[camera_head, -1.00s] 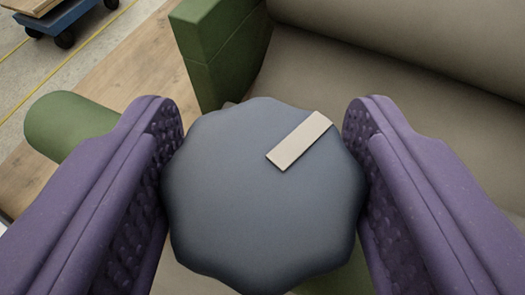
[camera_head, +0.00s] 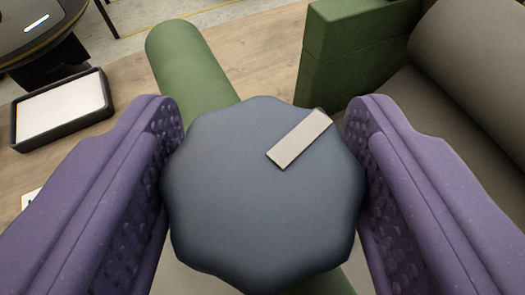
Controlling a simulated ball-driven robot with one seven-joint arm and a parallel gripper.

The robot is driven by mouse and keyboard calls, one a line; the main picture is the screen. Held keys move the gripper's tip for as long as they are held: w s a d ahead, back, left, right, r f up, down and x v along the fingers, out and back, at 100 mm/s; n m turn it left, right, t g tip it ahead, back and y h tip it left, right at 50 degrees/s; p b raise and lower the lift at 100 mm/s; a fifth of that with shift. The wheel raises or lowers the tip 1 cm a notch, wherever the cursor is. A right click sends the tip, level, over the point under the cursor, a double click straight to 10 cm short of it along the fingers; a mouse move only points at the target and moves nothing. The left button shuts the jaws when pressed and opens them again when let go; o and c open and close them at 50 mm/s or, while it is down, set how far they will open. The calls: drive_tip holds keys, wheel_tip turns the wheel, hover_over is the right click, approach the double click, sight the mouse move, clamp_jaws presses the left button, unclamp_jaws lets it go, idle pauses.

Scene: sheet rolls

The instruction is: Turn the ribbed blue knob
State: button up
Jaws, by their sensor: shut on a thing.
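The ribbed blue knob (camera_head: 250,205) fills the middle of the view, dark blue-grey with a scalloped edge. A pale bar mark (camera_head: 299,138) on its face points to the upper right. My gripper (camera_head: 265,165) has purple fingers with dimpled pads on the left and right sides of the knob, shut on it. The underside of the knob and what it is mounted on are hidden behind it.
A green cylinder (camera_head: 190,65) runs behind the knob. A green block (camera_head: 345,55) stands at the upper right beside a large grey-beige roll (camera_head: 475,50). A black tray with a white top (camera_head: 60,108) lies on the wooden surface (camera_head: 250,45) at left.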

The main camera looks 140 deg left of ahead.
sight(247, 161)
idle(0.4)
drive_tip(key=o, duration=1)
drive_tip(key=shift+r, duration=0.2)
drive_tip(key=r, duration=0.1)
drive_tip(key=r+p, duration=0.1)
drive_tip(key=r, duration=0.1)
drive_tip(key=shift+s+r+p, duration=0.3)
drive_tip(key=shift+r+p, duration=0.05)
drive_tip(key=shift+p, duration=0.05)
drive_tip(key=s+p, duration=0.1)
drive_tip(key=s, duration=0.4)
drive_tip(key=s+d+p, duration=0.1)
drive_tip(key=s, duration=0.4)
drive_tip(key=s+r+p, duration=0.1)
drive_tip(key=s, duration=0.4)
drive_tip(key=shift+s+d, duration=0.2)
drive_tip(key=shift+d, duration=0.2)
